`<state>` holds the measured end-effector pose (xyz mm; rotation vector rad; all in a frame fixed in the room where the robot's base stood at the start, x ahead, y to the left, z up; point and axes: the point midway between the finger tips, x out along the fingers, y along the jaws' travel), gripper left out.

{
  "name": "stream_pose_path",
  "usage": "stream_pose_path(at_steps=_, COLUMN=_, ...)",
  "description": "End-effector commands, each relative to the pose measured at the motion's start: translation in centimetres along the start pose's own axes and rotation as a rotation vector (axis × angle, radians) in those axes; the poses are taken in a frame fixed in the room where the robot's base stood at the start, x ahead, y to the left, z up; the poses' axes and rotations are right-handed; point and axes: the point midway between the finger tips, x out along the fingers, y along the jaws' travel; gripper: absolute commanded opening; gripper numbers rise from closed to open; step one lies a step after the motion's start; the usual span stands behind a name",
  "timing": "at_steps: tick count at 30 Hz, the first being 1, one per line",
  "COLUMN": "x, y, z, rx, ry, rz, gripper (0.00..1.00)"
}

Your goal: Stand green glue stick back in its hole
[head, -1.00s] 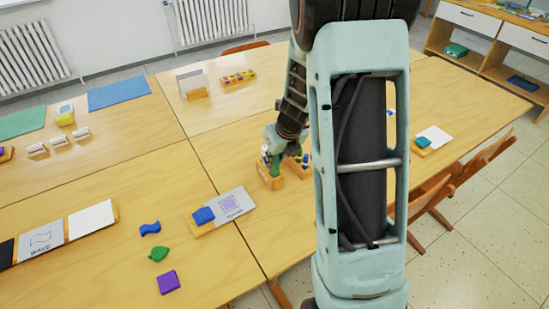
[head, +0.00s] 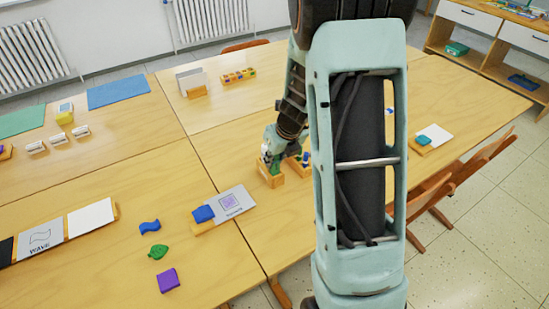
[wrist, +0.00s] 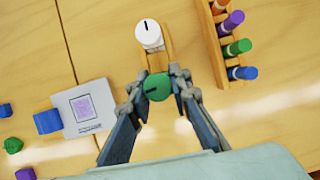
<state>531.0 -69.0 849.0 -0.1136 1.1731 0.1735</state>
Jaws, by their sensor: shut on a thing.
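The green glue stick (wrist: 158,87) shows from above as a round green top with a dark mark. My gripper (wrist: 160,92) is shut on it, one finger on each side. It is over the near end of a narrow wooden block (wrist: 159,61); the stick hides that end, so I cannot tell whether its base is in a hole. A white-topped stick (wrist: 148,35) stands at the block's far end. In the head view my gripper (head: 271,155) is just above the small wooden block (head: 270,179), partly hiding the green stick.
A wooden rack (wrist: 211,45) with several coloured sticks stands close on the right. A card holder with a blue piece (wrist: 47,121) and a grey card (wrist: 87,107) lies to the left. Blue, green and purple shapes (head: 168,280) lie on the table's left side. The table between is clear.

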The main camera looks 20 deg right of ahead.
Motion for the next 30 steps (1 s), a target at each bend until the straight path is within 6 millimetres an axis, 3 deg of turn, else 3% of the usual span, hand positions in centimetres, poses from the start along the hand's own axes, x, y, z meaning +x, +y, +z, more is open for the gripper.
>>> stream_pose_path(at_steps=30, x=0.73, y=-0.01, z=-0.3, rx=-0.001, ry=0.0, rz=0.0, gripper=0.0)
